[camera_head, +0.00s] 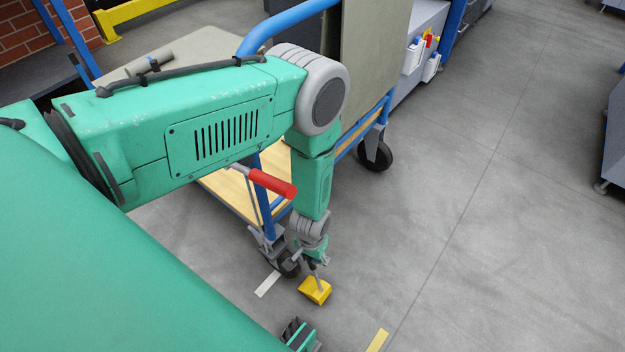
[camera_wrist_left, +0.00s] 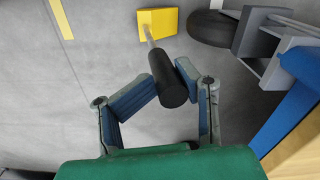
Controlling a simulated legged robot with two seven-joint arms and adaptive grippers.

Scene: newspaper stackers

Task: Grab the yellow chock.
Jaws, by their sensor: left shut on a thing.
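The yellow chock (camera_head: 315,291) is a wedge-like block with a thin rod and a dark grip. It is close to the cart's near wheel (camera_head: 289,264), at the lower middle of the head view. In the left wrist view the yellow block (camera_wrist_left: 158,24) is at the top, with its black grip (camera_wrist_left: 167,77) between my fingers. My left gripper (camera_head: 312,259) is shut on that grip, and its two fingers (camera_wrist_left: 164,80) also show in the wrist view. I cannot tell whether the block touches the floor.
A blue-framed cart (camera_head: 273,28) with a wooden deck stands beside my left arm. A red handle (camera_head: 273,184) sticks out near it. A grey cabinet (camera_head: 612,140) stands at the far right. The concrete floor (camera_head: 450,220) between is clear, with short floor markings.

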